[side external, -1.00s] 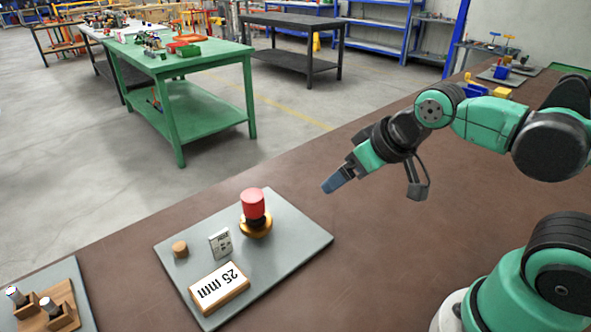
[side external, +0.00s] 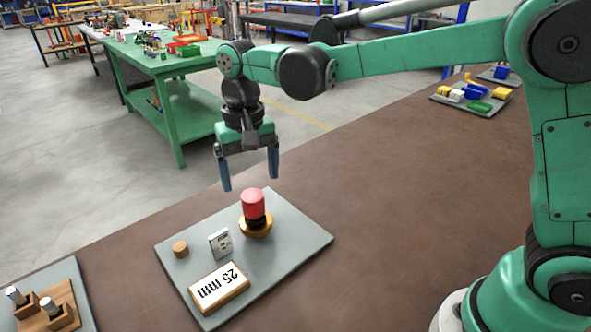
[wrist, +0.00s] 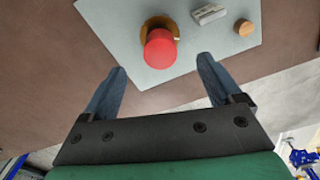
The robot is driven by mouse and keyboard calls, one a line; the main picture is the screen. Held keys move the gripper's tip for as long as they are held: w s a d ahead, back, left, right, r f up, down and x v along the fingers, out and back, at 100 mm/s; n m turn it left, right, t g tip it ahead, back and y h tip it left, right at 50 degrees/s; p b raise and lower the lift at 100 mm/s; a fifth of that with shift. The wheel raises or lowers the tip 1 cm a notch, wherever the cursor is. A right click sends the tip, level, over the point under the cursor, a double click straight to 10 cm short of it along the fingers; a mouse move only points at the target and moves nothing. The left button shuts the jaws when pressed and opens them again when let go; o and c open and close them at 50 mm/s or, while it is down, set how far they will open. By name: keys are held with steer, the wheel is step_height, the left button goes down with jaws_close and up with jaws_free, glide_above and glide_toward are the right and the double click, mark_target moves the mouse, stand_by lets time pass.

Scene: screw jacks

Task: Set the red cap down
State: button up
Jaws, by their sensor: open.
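The red cap (side external: 253,203) sits upright on top of a screw jack with a dark stem and a brass-coloured base (side external: 256,229). The jack stands on a grey board (side external: 293,248). In the wrist view the red cap (wrist: 160,49) lies ahead of the fingertips, between their lines, nearer the left finger, with part of the brass base (wrist: 154,24) behind it. My gripper (side external: 250,184) is open and empty, pointing down, with its blue fingers above and around the cap's level in the picture. It also shows in the wrist view (wrist: 162,64). Nothing is between the fingers.
On the grey board are a "25 mm" sign block (side external: 219,287), a small white marked block (side external: 220,243) and a wooden cylinder (side external: 180,249). A second board with wooden holders (side external: 58,310) is at lower left. The brown tabletop (side external: 390,220) right of the board is clear.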

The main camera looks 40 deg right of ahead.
mark_target(253, 196)
steer(key=shift+f, duration=2.75)
steer(key=shift+c, duration=0.3)
jaws_close()
steer(key=shift+r, duration=0.1)
